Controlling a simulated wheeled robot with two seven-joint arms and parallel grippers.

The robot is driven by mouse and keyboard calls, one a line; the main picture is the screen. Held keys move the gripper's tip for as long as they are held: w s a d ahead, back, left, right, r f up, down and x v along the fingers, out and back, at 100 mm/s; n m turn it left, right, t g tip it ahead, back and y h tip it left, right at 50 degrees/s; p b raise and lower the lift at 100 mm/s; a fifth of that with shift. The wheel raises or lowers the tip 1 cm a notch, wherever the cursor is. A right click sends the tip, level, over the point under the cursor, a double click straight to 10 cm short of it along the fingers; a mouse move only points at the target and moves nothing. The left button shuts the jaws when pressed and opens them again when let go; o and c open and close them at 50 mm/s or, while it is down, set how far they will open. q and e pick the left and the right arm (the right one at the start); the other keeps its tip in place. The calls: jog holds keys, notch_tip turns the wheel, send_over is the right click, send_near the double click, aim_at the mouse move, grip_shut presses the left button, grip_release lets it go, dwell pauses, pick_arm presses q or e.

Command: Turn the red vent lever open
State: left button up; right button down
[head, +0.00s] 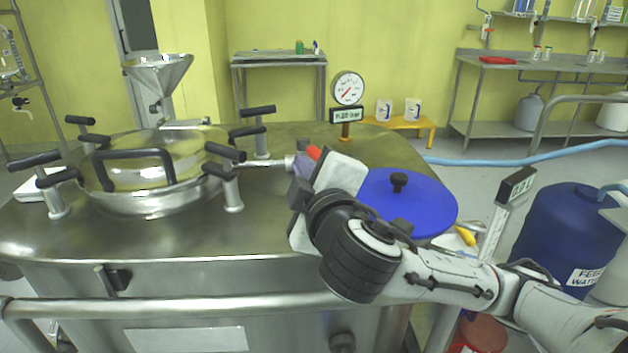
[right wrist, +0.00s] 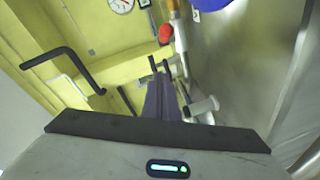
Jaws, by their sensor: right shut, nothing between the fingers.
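The red vent lever (head: 314,152) shows in the head view only as a small red end, just behind my right gripper on the steel reactor top (head: 285,225). The rest of it is hidden by the gripper and wrist. In the right wrist view its rounded red end (right wrist: 165,33) lies just beyond the fingertips, beside an upright fitting with an orange band. My right gripper (head: 296,166) has its purple fingers shut and empty. The fingers also show in the right wrist view (right wrist: 159,64). Whether they touch the lever I cannot tell. My left gripper is out of view.
A round hatch (head: 140,205) with black-handled clamps is left of my gripper. A blue lid (head: 430,203) lies close on the right, partly behind my arm. A pressure gauge (head: 348,88) stands behind. The front of the reactor top is clear.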

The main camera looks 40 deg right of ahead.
aim_at(314, 160)
jog(key=w+d, duration=0.1)
jog(key=w+d+f+b, duration=0.1)
jog(key=w+d, duration=0.1)
jog(key=w+d+f, duration=0.1)
jog(key=w+d, duration=0.1)
jog(key=shift+d+f, duration=0.2)
jog(key=shift+d, duration=0.1)
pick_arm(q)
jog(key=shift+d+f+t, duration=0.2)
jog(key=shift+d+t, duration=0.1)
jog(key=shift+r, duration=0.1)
